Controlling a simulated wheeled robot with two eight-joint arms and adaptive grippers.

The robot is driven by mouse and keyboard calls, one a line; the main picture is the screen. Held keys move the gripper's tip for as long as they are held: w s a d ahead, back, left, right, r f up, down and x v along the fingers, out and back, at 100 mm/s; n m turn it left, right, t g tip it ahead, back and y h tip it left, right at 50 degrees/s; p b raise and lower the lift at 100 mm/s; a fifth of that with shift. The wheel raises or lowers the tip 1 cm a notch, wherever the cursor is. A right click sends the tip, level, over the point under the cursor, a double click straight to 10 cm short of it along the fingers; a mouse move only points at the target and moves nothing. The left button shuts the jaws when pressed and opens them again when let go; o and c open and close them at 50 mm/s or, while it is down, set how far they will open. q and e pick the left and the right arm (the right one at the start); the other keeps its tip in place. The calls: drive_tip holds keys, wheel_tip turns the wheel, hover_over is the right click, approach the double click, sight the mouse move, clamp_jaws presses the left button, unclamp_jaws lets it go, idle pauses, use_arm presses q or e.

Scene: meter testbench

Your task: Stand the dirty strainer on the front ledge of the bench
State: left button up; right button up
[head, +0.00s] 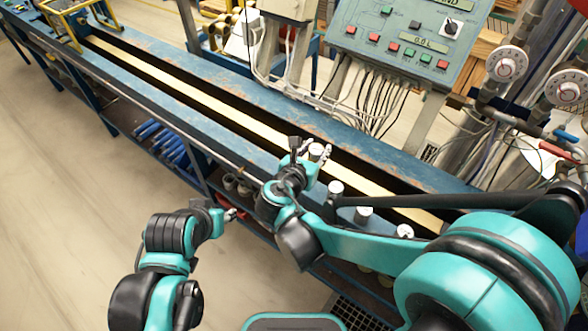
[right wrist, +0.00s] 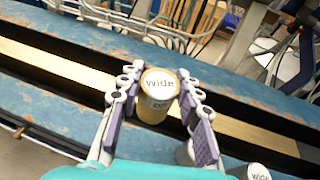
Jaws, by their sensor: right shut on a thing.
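My right gripper (head: 308,153) is above the blue bench, its fingers on both sides of a brass-coloured cylindrical strainer with a white top (head: 316,150). In the right wrist view this strainer (right wrist: 158,95) is upright between the finger pads, its top reading "wide"; a side label is partly legible. I cannot tell whether it is dirty or touches the bench. Other white-topped pieces (head: 335,187) (head: 364,212) (head: 405,231) stand in a row to the right, partly behind my right arm. The front ledge (head: 205,128) is worn blue. My left gripper (head: 228,214) is low in front of the bench, its opening unclear.
A dark groove with a pale strip (head: 180,82) runs along the bench. A control panel (head: 405,40) and hanging cables stand behind it, with pipes and gauges (head: 507,64) at right. The ledge to the left of my right gripper is clear. Blue rolls (head: 170,145) lie on the lower shelf.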

drive_tip(key=a+f, duration=0.1)
drive_tip(key=a, duration=0.1)
drive_tip(key=a+f+b, duration=0.1)
drive_tip(key=a, duration=0.1)
drive_tip(key=w+a+f, duration=0.1)
drive_tip(key=a, duration=0.1)
drive_tip(key=shift+f+b, duration=0.4)
drive_tip(key=shift+d+f+b, duration=0.1)
drive_tip(key=shift+f+b, duration=0.9)
drive_tip(key=shift+f, duration=0.9)
drive_tip(key=shift+f, duration=0.2)
drive_tip(key=o, duration=1.2)
drive_tip(key=shift+r, duration=0.1)
